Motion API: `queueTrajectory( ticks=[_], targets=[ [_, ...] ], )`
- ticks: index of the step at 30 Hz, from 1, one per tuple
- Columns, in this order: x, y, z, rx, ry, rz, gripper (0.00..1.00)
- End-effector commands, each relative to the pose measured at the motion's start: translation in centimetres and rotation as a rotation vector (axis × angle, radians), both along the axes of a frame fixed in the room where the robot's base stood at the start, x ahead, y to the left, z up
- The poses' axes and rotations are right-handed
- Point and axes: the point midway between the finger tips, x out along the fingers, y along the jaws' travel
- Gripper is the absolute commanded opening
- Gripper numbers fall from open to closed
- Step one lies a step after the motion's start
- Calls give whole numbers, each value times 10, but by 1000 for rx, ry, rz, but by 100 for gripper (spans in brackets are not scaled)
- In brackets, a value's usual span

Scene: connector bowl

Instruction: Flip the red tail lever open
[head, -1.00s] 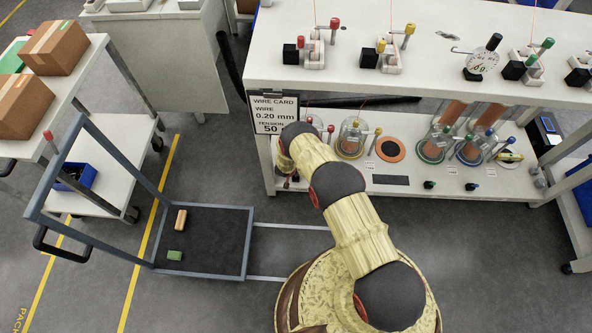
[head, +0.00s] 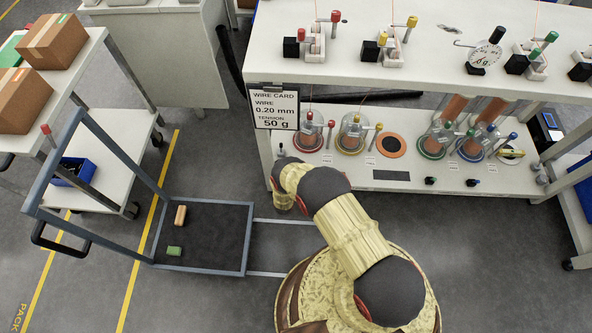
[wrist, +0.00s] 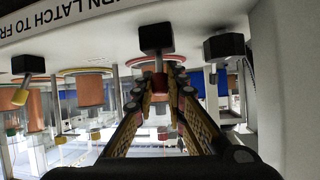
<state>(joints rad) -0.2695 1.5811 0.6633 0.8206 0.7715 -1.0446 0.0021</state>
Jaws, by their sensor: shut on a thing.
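The red tail lever (wrist: 159,80) shows in the wrist view as a small red piece below a black block (wrist: 156,38). My gripper (wrist: 161,92) has its fingertips closed in on both sides of the red piece and is shut on it. The fingers partly cover the lever, so its exact angle is hard to tell. In the head view my arm hides the gripper and this lever, at the left end of the lower shelf (head: 390,187).
A similar black block with a yellow lever (wrist: 19,97) is left in the wrist view, and another dark block (wrist: 225,45) is close on the right. Glass-covered spools (head: 352,137) stand behind on the lower shelf. A trolley (head: 202,240) stands left of my base.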

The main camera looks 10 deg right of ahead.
Motion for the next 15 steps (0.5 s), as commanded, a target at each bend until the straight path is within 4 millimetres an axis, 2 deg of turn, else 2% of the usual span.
queueTrajectory(
  ticks=[15],
  targets=[
    [-7, 3, -3, -51, -155, 2, 0]
  ],
)
